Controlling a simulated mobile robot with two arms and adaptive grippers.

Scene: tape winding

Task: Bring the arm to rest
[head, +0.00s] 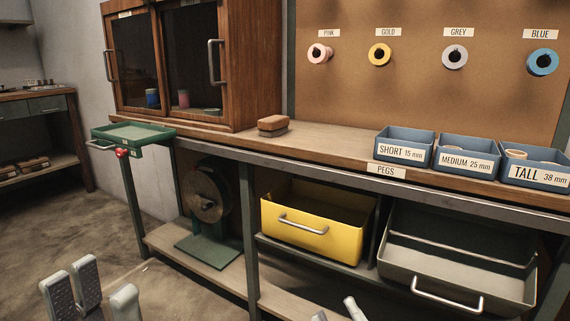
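My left gripper (90,294) shows at the bottom left, its grey fingers pointing up and standing apart with nothing seen between them. It is in front of the workbench, over the floor, clear of the bench. My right gripper (338,312) shows only by its fingertips at the bottom edge, in front of the lower shelf. Its tips are apart, and no object shows between them. The rest of both arms is out of view.
The workbench (330,150) carries a brown block (272,122), a cabinet (258,70) and blue peg bins (404,137). A green tray (134,133) juts out at its left end. A yellow drawer (310,245) and a grey drawer (455,280) are below. Tape rolls hang behind.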

